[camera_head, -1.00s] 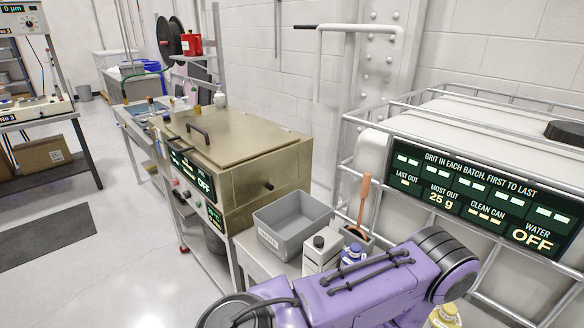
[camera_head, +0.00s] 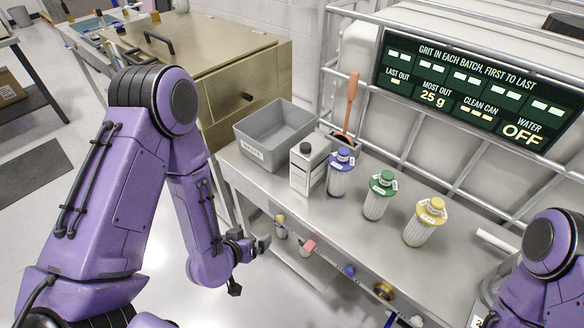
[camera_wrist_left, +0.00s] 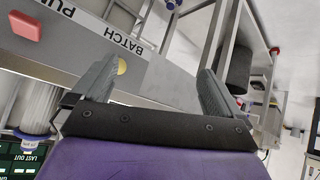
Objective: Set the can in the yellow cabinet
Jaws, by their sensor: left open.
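Three ribbed canisters stand upright in a row on the steel bench (camera_head: 300,222): one with a blue top (camera_head: 341,172), one with a green top (camera_head: 379,195) and one with a yellow top (camera_head: 424,221). I cannot tell which is the can meant. No clearly yellow cabinet shows; a brass-coloured cabinet (camera_head: 225,75) stands at the back left. My left gripper (camera_head: 252,263) is open and empty, in front of the bench's front edge and apart from the canisters. In the left wrist view its jaws (camera_wrist_left: 157,68) are spread with nothing between them. My right gripper is out of view.
A metal rail frame (camera_head: 470,150) and a display (camera_head: 475,90) rise behind. Small coloured knobs line the bench front.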

